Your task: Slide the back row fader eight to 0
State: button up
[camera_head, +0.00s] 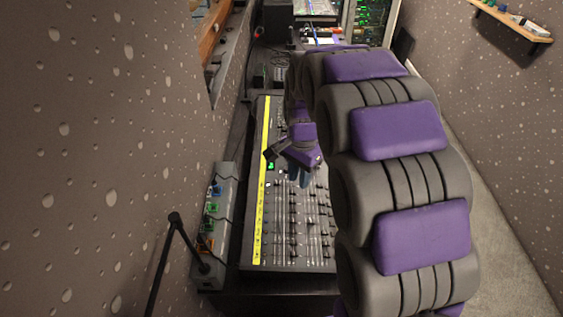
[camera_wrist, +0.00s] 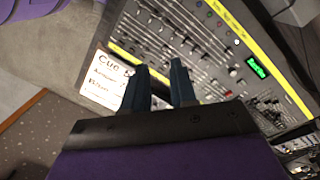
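The dark lighting board (camera_head: 290,267) with a yellow strip (camera_head: 260,200) along its left edge lies below my gripper (camera_head: 303,178) in the head view. Rows of small fader caps run along it; my arm covers its right side. I cannot tell which cap is back row fader eight. In the wrist view the board (camera_wrist: 205,50) is tilted, with caps, round knobs and a small green display (camera_wrist: 257,67). My gripper (camera_wrist: 158,66) has its two dark fingers apart with nothing visible between them. It appears above the board; contact cannot be told.
A white handwritten "Cue" note (camera_wrist: 104,80) lies beside the board in the wrist view. A grey box with coloured connectors (camera_head: 213,215) and a black stand (camera_head: 172,245) are left of the board. A speckled wall (camera_head: 90,150) closes the left; a rack (camera_head: 370,20) stands behind.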

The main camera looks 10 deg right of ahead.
jog(key=w+a+f+m, duration=0.2)
jog(key=w+f+m, duration=0.15)
jog(key=w, duration=0.45)
jog(key=m+t, duration=0.1)
jog(key=m, duration=0.5)
send_over(276, 182)
jog(key=shift+y, duration=0.3)
jog(key=f, duration=1.8)
jog(key=shift+s+d+f+b, duration=0.1)
jog(key=shift+d+f+b, duration=0.1)
jog(key=shift+b, duration=0.1)
jog(key=shift+f+p, duration=0.3)
jog(key=shift+f, duration=1.7)
jog(key=shift+a, duration=0.1)
